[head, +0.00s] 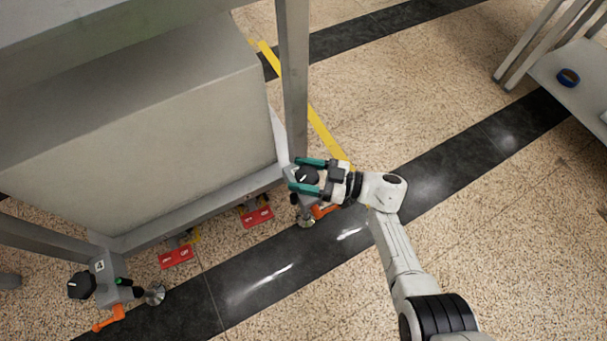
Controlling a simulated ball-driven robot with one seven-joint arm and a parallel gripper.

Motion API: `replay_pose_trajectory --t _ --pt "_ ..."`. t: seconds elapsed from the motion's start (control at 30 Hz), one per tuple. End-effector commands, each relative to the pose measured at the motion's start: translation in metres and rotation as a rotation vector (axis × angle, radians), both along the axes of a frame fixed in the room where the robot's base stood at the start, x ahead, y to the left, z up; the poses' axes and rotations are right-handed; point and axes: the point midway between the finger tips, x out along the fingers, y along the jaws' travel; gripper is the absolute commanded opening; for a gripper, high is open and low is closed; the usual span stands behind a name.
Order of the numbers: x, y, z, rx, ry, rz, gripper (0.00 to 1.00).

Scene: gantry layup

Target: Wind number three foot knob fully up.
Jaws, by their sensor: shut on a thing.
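My gripper (307,175) has its two teal fingers on either side of a black knob (308,174) with a pale pointer mark. The knob sits on the grey foot unit at the base of the right-hand frame post. My gripper is shut on this knob. No number shows on this unit, as my gripper covers much of it. An orange lever (323,211) and a round metal foot (306,221) show just below the fingers.
At lower left, another foot unit (104,266) is marked 4, with a black knob (81,285) and orange lever (109,318). Red tags (257,217) hang below the frame's lower rail. A shelf holding a blue ring (568,77) stands at upper right. The floor between is clear.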

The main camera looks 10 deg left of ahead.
Motion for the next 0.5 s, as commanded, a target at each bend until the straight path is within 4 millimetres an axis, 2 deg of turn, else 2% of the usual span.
replay_pose_trajectory --t 0.5 --pt "-0.0011 0.0000 -0.0002 0.001 -0.001 0.052 0.31"
